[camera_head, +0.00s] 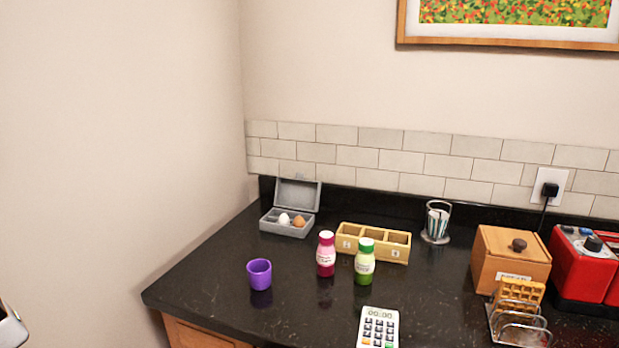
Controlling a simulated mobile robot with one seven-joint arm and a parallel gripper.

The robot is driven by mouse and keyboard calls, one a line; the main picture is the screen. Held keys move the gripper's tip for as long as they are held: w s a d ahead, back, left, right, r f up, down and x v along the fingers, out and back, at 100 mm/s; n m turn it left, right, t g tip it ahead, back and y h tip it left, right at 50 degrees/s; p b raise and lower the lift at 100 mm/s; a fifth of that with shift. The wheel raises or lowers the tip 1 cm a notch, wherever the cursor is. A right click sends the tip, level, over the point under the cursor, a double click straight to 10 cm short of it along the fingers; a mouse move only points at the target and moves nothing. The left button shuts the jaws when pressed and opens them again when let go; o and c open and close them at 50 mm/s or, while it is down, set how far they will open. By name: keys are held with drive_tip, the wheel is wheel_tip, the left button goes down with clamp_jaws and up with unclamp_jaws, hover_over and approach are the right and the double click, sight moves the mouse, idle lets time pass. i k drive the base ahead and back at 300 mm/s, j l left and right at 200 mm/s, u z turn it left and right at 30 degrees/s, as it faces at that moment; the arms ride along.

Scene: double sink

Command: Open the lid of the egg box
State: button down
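The grey egg box (287,229) stands at the back left of the dark counter, near the corner of the walls. Its lid (298,194) is open, tilted up at the back of the box. A white egg (284,219) and a brown egg (299,221) lie inside. Only a small pale piece of what looks like my arm shows at the lower left edge, far from the box. My gripper's fingers are not in view.
A purple cup (259,274), a pink-capped bottle (326,254) and a green-capped bottle (364,261) stand in front. A yellow compartment tray (347,245) is right of the box. A calculator-like device (378,328), wooden box (509,258) and toast rack (521,326) are further right.

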sight(299, 193)
drive_tip(key=i+j+z, duration=0.1)
drive_tip(key=j, duration=0.25)
drive_tip(key=i+j, duration=0.1)
drive_tip(key=j, duration=0.25)
drive_tip(key=i+j+z, duration=0.15)
drive_tip(key=j, duration=0.25)
drive_tip(key=i, duration=0.9)
